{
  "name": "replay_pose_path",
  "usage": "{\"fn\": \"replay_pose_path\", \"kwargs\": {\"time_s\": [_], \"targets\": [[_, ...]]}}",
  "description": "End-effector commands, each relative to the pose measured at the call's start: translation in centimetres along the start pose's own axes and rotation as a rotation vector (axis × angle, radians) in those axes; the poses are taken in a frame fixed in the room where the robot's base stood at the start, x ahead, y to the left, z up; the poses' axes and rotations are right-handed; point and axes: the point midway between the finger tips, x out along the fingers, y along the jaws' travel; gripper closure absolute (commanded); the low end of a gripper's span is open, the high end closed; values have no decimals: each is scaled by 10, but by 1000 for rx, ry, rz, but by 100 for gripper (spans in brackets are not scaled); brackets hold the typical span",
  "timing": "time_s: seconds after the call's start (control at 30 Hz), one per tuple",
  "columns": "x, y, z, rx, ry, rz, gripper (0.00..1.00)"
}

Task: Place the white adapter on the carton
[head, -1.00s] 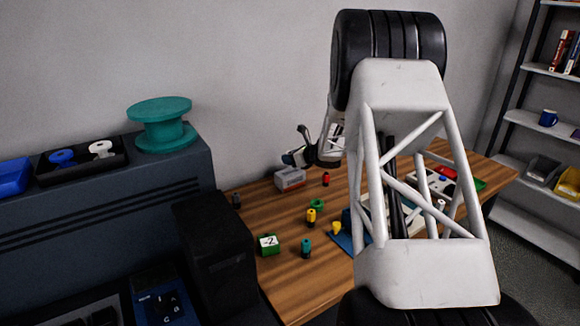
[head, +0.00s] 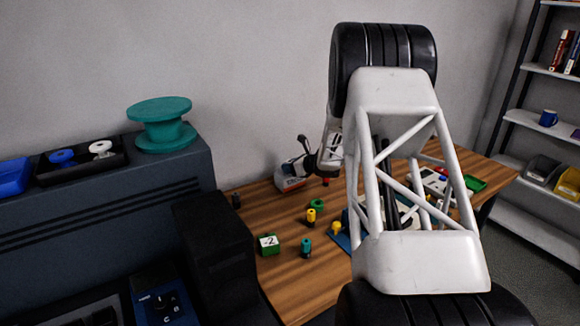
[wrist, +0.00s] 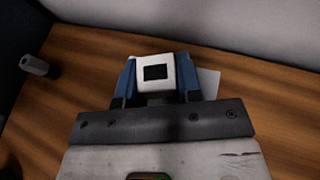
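The white adapter (wrist: 157,70), a pale block with a dark square on its face, sits between the blue fingers of my gripper (wrist: 157,85) in the wrist view. The fingers are against its two sides. In the head view my gripper (head: 295,172) is low at the carton (head: 291,185), at the back left of the table, and overlaps it. A pale flat patch of the carton (wrist: 209,82) shows beside the right finger in the wrist view; the rest is hidden. I cannot tell whether the adapter touches the carton.
A dark grey connector (head: 236,201) stands left of the carton. A red one (head: 325,182) is close on its right. Yellow (head: 311,215), green (head: 317,204) and teal (head: 306,247) pieces and a block marked -2 (head: 268,244) stand nearer. The wooden table (head: 275,215) between is bare.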

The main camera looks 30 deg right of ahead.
Motion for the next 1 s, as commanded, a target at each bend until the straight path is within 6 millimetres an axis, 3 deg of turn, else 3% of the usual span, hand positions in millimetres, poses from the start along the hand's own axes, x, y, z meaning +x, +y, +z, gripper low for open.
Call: {"fn": "replay_pose_path", "kwargs": {"time_s": [0.03,0.13,0.17,0.57,0.77,1.0], "targets": [[0,0,0,0,0,0,59],[0,0,0,0,0,0,44],[0,0,0,0,0,0,43],[-2,0,4,-1,0,0,43],[-17,-1,3,0,0,-2,43],[-52,0,3,0,0,-2,43]]}}
